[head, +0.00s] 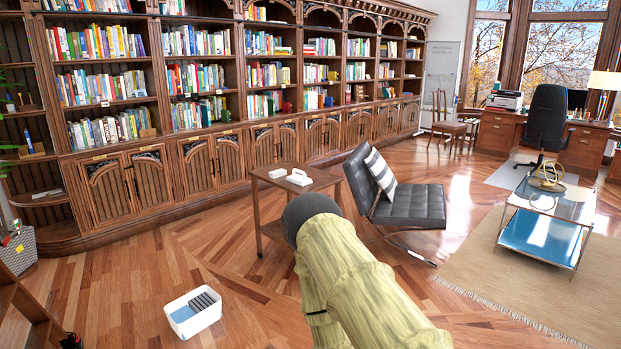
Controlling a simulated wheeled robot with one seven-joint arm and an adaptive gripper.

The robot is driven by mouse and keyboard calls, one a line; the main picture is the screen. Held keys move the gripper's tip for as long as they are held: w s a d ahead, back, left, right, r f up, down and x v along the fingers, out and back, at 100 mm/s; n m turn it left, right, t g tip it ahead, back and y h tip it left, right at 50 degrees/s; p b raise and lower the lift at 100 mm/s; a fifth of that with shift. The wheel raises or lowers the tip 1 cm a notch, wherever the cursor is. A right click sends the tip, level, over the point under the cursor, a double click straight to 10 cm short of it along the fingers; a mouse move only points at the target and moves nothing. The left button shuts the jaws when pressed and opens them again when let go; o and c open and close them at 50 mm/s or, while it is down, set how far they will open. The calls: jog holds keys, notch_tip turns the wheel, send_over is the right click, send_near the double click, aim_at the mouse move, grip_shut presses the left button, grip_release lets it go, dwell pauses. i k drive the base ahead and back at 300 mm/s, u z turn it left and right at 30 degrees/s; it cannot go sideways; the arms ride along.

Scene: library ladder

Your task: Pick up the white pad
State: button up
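Two small white things lie on the wooden side table (318,185) near the middle of the head view. One is a small flat white piece (278,173), and beside it is a larger white piece (299,178) with a raised part. Either could be the white pad; I cannot tell which at this size. My arm, in a yellowish sleeve with a dark rounded end, reaches up from the bottom, in front of the table's near right part. My gripper does not show.
A black lounge chair (412,203) with a striped cushion (380,174) stands right of the table. A white bin (178,326) holding a dark ribbed thing sits on the floor at the lower left. Bookshelves (155,60) line the back. Open wooden floor lies left of the table.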

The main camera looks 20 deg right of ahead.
aim_at(301, 180)
jog(key=z, duration=0.5)
jog(key=i, duration=3.45)
jog(key=u, duration=0.45)
